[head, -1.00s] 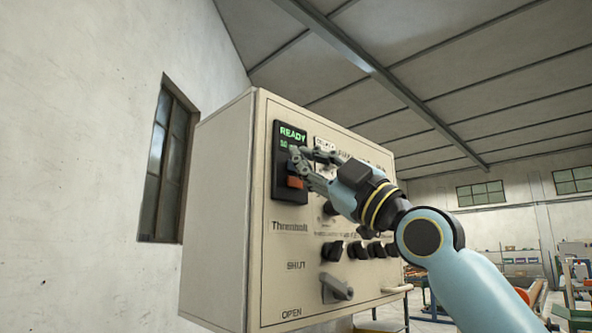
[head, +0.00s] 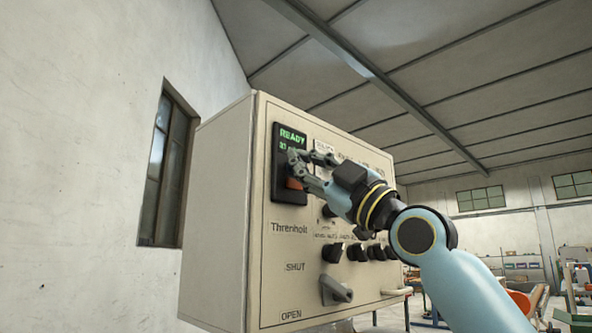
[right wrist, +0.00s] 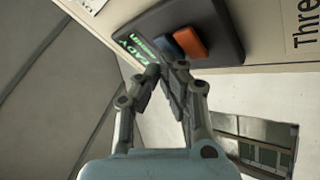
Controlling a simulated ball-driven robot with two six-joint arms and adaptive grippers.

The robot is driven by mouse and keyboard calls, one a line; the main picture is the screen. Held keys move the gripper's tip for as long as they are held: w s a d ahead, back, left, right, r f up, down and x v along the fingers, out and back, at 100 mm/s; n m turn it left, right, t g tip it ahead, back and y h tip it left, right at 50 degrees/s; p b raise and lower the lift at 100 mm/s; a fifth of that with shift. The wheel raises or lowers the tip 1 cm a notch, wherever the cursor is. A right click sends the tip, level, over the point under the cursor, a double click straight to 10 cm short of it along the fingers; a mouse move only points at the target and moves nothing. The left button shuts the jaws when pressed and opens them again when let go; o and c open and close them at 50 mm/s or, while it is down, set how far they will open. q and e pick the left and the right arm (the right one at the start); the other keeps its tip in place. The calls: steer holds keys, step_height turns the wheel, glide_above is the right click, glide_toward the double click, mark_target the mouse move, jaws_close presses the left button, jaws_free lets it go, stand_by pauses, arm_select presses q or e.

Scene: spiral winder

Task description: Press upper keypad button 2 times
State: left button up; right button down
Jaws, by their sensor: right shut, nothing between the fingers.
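The keypad (head: 280,187) is a dark upright panel on the beige cabinet's front, with a green display (head: 292,136) reading READY. Below the display is a blue upper button (right wrist: 166,47), seen in the right wrist view; in the head view my fingers hide it. The orange lower button (head: 294,184) is just beneath. My right gripper (head: 293,158) is shut and empty, its tips at the keypad. In the right wrist view the fingertips (right wrist: 165,69) are close to the blue button, on the display side; contact cannot be told. My left gripper is not in view.
The beige cabinet (head: 217,200) also carries several black knobs and a grey lever (head: 335,291) between SHUT and OPEN labels below the keypad. A wall with a window (head: 166,170) stands to the left. Open hall space lies to the right.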

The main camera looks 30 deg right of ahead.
steer(key=shift+w, duration=0.1)
stand_by(0.5)
steer(key=shift+s+d, duration=0.1)
steer(key=shift+s, duration=0.15)
steer(key=shift+s+d+p, duration=0.15)
steer(key=shift+s+p, duration=0.3)
steer(key=shift+s, duration=0.1)
stand_by(1.4)
